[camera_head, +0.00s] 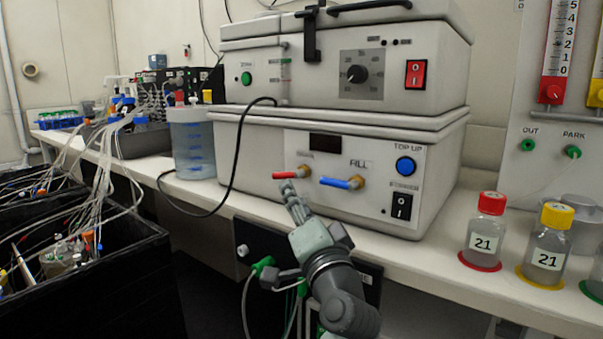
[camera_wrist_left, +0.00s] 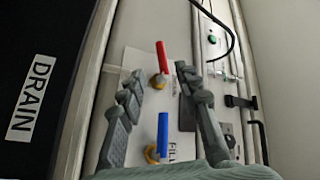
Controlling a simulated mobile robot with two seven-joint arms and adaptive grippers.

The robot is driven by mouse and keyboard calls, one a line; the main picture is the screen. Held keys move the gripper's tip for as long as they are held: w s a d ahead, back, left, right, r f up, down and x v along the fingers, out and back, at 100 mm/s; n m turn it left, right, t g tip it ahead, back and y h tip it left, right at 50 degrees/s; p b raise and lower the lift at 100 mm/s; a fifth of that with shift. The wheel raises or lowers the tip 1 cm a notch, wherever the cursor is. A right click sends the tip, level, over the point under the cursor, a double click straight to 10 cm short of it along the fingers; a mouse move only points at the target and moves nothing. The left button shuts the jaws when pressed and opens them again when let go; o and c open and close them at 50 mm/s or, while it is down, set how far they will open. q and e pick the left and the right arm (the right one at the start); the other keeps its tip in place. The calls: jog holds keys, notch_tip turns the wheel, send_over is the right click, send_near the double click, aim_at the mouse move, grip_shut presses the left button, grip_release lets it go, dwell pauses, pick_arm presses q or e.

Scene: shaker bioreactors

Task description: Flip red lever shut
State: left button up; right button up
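The red lever (camera_head: 288,175) is on the lower front panel of the white machine and points left from its brass valve, roughly level. In the left wrist view the red lever (camera_wrist_left: 161,55) lies between the fingertips' lines, ahead of the hand. My left gripper (camera_head: 289,186) is just below and in front of the red lever in the head view. Its two fingers stand apart in the left wrist view (camera_wrist_left: 160,72), with nothing held. I cannot tell whether a finger touches the lever. My right gripper is in neither view.
A blue lever (camera_head: 341,183) sits close to the right of the red one. A black cable (camera_head: 229,170) hangs to the left, beside a water container (camera_head: 193,148). Red-capped (camera_head: 486,230) and yellow-capped (camera_head: 549,245) bottles stand on the bench to the right.

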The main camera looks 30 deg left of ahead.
aim_at(285, 178)
pick_arm(q)
jog(key=p+x, duration=0.1)
jog(key=x, duration=0.5)
jog(key=shift+w+a+r, duration=0.1)
jog(key=shift+a+r, duration=0.15)
jog(key=shift+a, duration=0.15)
jog(key=shift+w+a+p, duration=0.2)
jog(key=shift+w+p, duration=0.05)
jog(key=shift+p, duration=0.05)
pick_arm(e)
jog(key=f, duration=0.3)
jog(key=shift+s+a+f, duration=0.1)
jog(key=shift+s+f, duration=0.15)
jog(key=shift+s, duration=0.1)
pick_arm(q)
grip_shut()
